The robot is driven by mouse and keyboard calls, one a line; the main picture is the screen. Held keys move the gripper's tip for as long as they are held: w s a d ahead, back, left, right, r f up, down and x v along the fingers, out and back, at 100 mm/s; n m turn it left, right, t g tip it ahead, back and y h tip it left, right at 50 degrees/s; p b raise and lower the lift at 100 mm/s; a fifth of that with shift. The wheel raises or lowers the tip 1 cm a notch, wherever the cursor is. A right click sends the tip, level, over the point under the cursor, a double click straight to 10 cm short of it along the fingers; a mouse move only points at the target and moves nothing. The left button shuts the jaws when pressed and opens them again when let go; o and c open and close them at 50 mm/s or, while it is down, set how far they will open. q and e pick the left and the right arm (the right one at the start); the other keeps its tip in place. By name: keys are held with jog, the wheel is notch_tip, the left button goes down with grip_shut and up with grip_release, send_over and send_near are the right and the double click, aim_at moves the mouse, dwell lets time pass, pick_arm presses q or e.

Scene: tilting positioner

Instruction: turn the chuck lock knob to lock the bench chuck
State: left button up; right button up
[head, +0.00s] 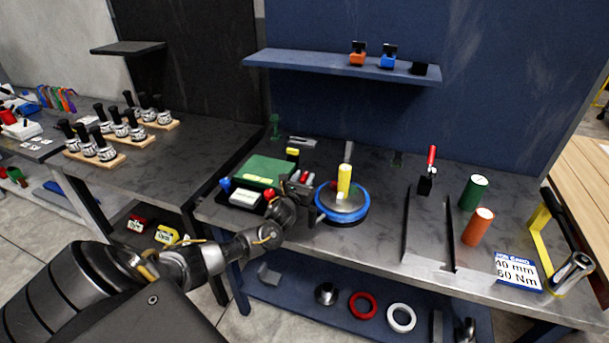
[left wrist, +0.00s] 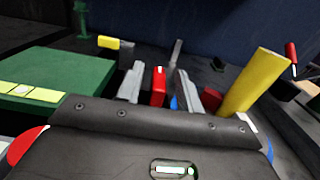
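The bench chuck is a round metal disc with a blue ring (head: 364,209) on the bench, with a yellow cylinder (head: 344,176) upright on it. The cylinder also shows at right in the left wrist view (left wrist: 254,84). My left gripper (head: 303,179) is just left of the chuck. In the left wrist view its two grey fingers (left wrist: 160,78) stand apart, with a red knob-like part (left wrist: 158,88) between them and visible gaps on both sides. I cannot tell how far beyond the fingertips it lies. My right gripper is out of view.
A green box (head: 266,169) and a small dark-and-white device (head: 244,198) with blue and red knobs are left of my gripper. A red-handled clamp (head: 431,160), green cylinder (head: 473,191) and orange cylinder (head: 478,227) stand to the right. A shelf (head: 330,66) hangs behind.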

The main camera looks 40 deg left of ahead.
pick_arm(q)
jog(key=shift+w+a, duration=0.15)
jog(key=shift+w, duration=0.35)
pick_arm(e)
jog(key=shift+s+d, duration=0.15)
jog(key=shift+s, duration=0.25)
pick_arm(q)
grip_shut()
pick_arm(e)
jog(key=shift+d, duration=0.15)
